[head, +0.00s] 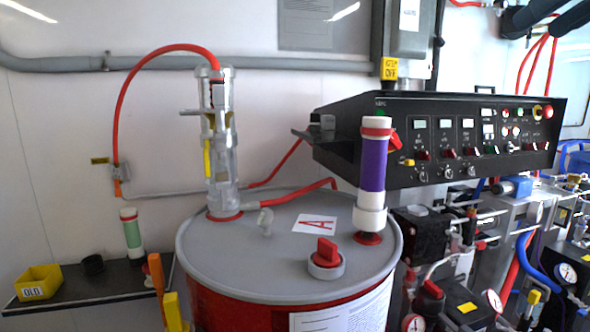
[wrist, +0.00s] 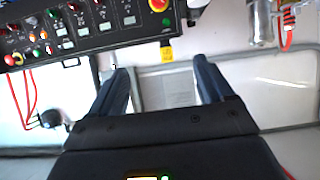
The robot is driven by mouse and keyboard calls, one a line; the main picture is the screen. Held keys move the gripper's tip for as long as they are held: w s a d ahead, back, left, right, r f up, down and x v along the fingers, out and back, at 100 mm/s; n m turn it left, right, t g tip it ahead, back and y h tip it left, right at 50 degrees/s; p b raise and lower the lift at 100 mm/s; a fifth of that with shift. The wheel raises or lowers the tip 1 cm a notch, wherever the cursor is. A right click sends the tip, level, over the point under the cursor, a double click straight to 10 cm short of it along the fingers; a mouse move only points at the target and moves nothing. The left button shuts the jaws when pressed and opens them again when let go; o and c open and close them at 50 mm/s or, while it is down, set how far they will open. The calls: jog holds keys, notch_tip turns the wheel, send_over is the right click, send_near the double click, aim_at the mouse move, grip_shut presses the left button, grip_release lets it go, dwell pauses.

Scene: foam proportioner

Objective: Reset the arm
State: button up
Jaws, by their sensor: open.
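My gripper (wrist: 161,64) shows in the wrist view with its two dark fingers spread wide apart. It is open and nothing is between the fingers. The fingers point toward the white wall, below a yellow tag in the picture. The black control panel (wrist: 70,30) is at the upper left of the wrist view, apart from the fingers. The clear pump cylinder (wrist: 262,22) is at the upper right of that view.
In the head view, a red drum (head: 245,315) with a grey lid carries the clear pump and a purple-and-white cylinder (head: 373,165). The control panel (head: 460,135) juts out at right above valves and hoses. A shelf at left holds a yellow bin (head: 38,283) and a green-and-white cylinder (head: 131,233).

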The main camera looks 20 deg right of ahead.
jog(key=w+a+f+m+t+y, duration=0.2)
jog(key=w+a+f+t, duration=0.15)
jog(key=f, duration=0.55)
jog(key=w+a+f+m+t+y, duration=0.15)
jog(key=w+a+f, duration=0.3)
jog(key=f, duration=0.45)
jog(key=s+a+f+m+t+h, duration=0.1)
jog(key=s+a+f+m+h, duration=0.3)
jog(key=f, duration=0.7)
jog(key=s+a+f+y, duration=0.15)
jog(key=a+f, duration=0.35)
jog(key=f, duration=0.5)
jog(key=s+a+f+g+h, duration=0.15)
jog(key=s+a+f, duration=0.25)
jog(key=s+f, duration=0.45)
jog(key=s+a+f+g+h, duration=0.1)
jog(key=s+a+f+h, duration=0.3)
jog(key=s, duration=0.7)
jog(key=s+n+y, duration=0.4)
jog(key=s+n, duration=0.3)
jog(key=s, duration=1.2)
jog(key=shift+s+a+r+g, duration=0.2)
jog(key=shift+a+r+g, duration=0.1)
jog(key=shift+a+g, duration=0.15)
